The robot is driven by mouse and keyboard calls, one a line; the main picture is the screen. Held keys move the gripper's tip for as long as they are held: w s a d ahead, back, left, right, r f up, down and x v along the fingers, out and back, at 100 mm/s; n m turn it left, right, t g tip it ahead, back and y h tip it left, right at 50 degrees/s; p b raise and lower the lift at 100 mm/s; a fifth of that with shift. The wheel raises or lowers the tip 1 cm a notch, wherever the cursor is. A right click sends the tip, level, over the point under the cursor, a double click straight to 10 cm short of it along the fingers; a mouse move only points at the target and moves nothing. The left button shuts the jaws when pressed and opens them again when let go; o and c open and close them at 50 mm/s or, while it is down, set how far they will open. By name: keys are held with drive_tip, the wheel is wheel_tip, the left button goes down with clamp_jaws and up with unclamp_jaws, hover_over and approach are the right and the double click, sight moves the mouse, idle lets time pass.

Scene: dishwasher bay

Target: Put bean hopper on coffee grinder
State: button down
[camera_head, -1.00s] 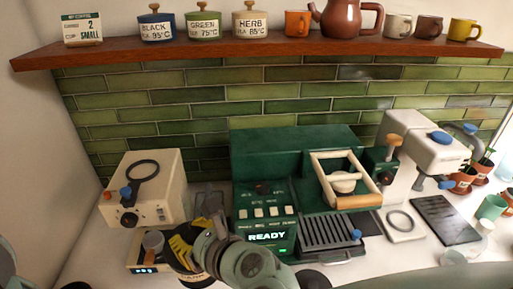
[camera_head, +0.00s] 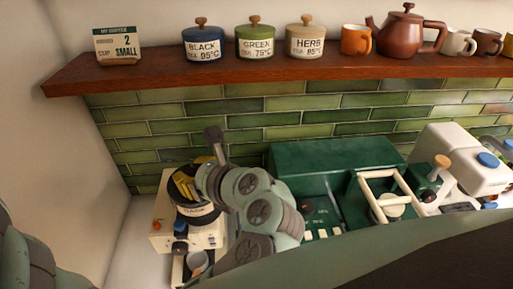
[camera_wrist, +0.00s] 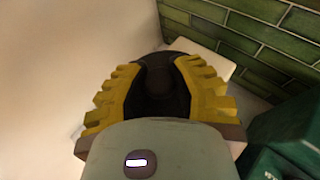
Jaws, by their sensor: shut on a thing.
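The coffee grinder (camera_head: 161,236) is a cream box at the lower left in the head view, with an orange knob and a blue knob. The bean hopper (camera_head: 197,215), dark with a white label band, is over the grinder's top. My gripper (camera_head: 185,187), with yellow fingers, is shut on the hopper's top from above. In the wrist view the yellow fingers (camera_wrist: 157,92) close around the hopper's dark lid and knob (camera_wrist: 158,75). The hopper hides the grinder's top ring, so I cannot tell whether it touches or hovers.
A green espresso machine (camera_head: 320,158) stands right of my arm. A small cup (camera_head: 197,262) sits in front of the grinder. A wooden shelf (camera_head: 270,78) with canisters, mugs and a teapot (camera_head: 405,33) runs above. A wall stands close on the left.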

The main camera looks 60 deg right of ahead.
drive_tip(key=w+d+f+p, duration=0.3)
drive_tip(key=w+f+p, duration=0.1)
drive_tip(key=w, duration=0.5)
drive_tip(key=shift+w+d+f+p, duration=0.2)
drive_tip(key=shift+w+d+p, duration=0.1)
drive_tip(key=shift+p, duration=0.4)
drive_tip(key=shift+f, duration=0.15)
drive_tip(key=c, duration=0.9)
unclamp_jaws()
drive_tip(key=shift+o, duration=0.2)
